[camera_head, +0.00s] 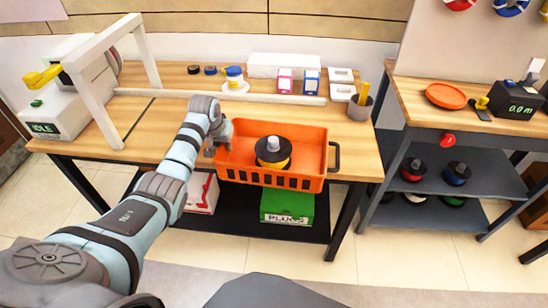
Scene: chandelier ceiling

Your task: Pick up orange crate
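The orange crate (308,140) sits at the front edge of the wooden table, its slotted front wall facing me. A black and yellow spool-like object with a grey top (272,153) stands inside it. A dark handle shows on the crate's right side. My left arm comes in from the left, and my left gripper (217,140) is at the crate's left end. The fingers are partly hidden and small, so I cannot tell whether they grip the wall or are open. My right gripper is not in view.
The wooden table (180,85) holds a white frame (95,80) at left, small boxes (285,82) at the back and a grey cup (360,107) right of the crate. A lower shelf carries a green box (288,206). A second bench (415,92) stands at right.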

